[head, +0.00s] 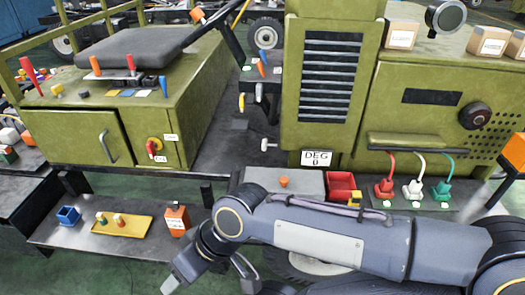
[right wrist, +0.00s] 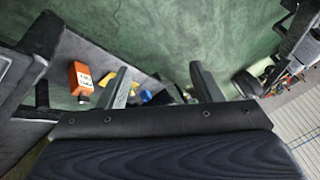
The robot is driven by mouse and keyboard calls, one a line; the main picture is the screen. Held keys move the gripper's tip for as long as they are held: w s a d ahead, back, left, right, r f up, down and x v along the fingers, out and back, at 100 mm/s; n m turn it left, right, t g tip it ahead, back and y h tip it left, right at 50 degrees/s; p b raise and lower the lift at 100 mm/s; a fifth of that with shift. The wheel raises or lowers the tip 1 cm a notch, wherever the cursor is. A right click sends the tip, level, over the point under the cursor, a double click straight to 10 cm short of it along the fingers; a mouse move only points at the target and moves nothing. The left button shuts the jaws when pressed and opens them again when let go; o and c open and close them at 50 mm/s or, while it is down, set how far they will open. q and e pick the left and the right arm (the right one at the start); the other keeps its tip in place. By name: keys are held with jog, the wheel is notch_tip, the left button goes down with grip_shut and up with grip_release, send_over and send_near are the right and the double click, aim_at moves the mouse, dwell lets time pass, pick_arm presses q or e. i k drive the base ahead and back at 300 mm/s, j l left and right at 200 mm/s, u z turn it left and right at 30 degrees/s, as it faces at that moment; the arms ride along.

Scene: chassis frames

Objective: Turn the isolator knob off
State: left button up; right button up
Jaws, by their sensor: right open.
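The isolator knob (head: 153,146) is a red handle on a yellow round plate. It is on the front of the olive-green cabinet (head: 70,135) at the left of the head view, with small white labels beside it. The red handle points roughly downward, toward the lower label. My right gripper (head: 207,277) is at the bottom of the head view, below and to the right of the knob and well apart from it. In the right wrist view its two fingers (right wrist: 160,82) are spread with nothing between them. The knob cannot be made out in that view. My left gripper is not in view.
Colored levers stand on the cabinet. My right arm crosses before the red bin (head: 341,184).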

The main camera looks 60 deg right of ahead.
aim_at(151, 147)
jog(key=z, duration=3)
jog(key=j+u, duration=0.15)
jog(key=u, duration=1.6)
jog(key=i+j, duration=0.25)
jog(key=i+j+u, duration=0.15)
jog(key=i, duration=0.35)
jog(key=j, duration=0.1)
